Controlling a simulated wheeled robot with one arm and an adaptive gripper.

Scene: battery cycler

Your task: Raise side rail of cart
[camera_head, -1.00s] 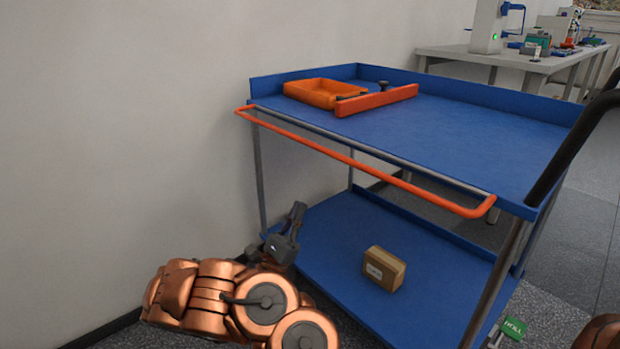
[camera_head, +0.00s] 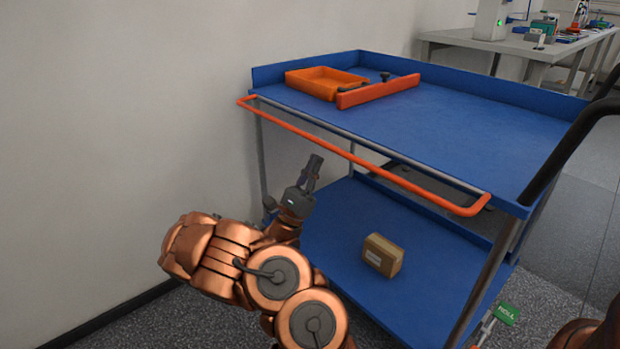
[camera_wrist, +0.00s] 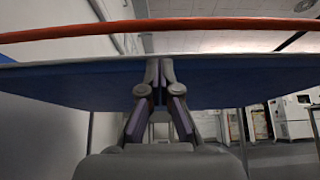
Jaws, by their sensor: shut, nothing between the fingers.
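The blue cart (camera_head: 480,125) has two shelves. Its orange side rail (camera_head: 372,163) hangs along the near edge of the top shelf, a little below the shelf surface. In the wrist view the rail (camera_wrist: 210,24) runs across the top of the picture, above the fingertips, with the dark underside of the top shelf below it. My gripper (camera_head: 316,160) is below the rail's left half, pointing up, apart from it. In the wrist view the gripper (camera_wrist: 159,68) has its fingertips together with nothing between them.
An orange tray (camera_head: 325,80) and an orange bar with dark knobs (camera_head: 378,92) lie on the top shelf. A cardboard box (camera_head: 383,255) sits on the lower shelf. A wall (camera_head: 120,130) stands close on the left. A workbench (camera_head: 520,42) is behind.

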